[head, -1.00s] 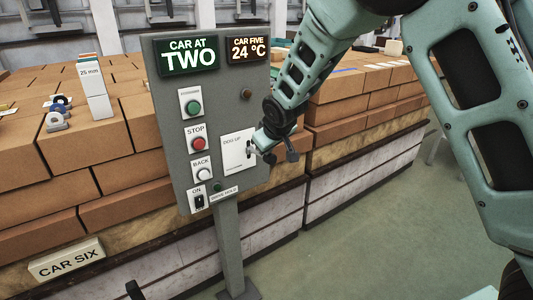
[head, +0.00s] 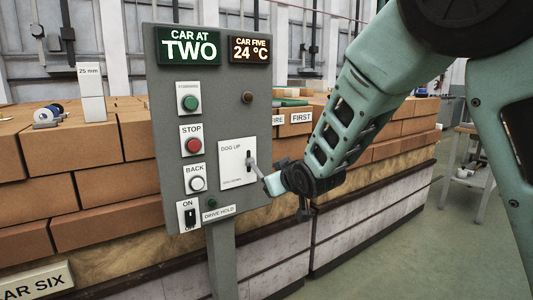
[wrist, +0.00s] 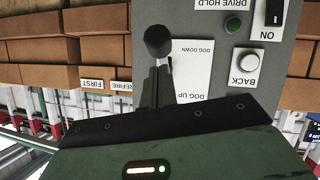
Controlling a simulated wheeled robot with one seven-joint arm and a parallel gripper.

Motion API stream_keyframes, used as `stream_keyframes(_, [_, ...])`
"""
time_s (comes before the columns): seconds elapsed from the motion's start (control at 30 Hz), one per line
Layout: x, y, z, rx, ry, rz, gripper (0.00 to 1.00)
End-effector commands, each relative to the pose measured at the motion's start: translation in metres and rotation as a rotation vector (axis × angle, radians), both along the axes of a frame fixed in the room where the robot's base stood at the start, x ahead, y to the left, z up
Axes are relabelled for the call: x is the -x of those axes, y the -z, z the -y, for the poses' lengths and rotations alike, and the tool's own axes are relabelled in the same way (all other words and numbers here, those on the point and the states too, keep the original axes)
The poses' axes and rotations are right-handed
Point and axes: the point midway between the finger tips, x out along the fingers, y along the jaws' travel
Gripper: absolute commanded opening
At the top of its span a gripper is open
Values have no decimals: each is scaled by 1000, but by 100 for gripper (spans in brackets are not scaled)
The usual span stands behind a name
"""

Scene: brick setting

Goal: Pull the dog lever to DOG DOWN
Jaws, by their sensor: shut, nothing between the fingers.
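The dog lever (head: 257,169) is a grey arm coming out of a slot in a white plate (head: 233,165) on the grey control panel. The plate reads DOG UP at the top and DOG DOWN at the bottom. The lever slopes down and right from the slot. My gripper (head: 272,184) is shut at the lever's outer end, right of the plate; contact is unclear. In the upside-down wrist view, the closed fingers of my gripper (wrist: 157,85) point toward a round black knob (wrist: 158,40), which lies near the DOG DOWN lettering.
Buttons on the panel are green (head: 190,103), red STOP (head: 194,145) and white BACK (head: 197,183), with an ON/OFF switch (head: 190,216) below. Brick stacks (head: 90,160) stand behind on both sides.

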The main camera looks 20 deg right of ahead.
Motion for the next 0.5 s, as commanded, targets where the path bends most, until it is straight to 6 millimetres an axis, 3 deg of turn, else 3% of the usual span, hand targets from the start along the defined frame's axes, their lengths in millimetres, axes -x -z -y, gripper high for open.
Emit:
stream_keyframes(0.03, [0,9,0,-5,0,19,0])
stream_keyframes(0.5, [-2,23,-1,-5,0,14,0])
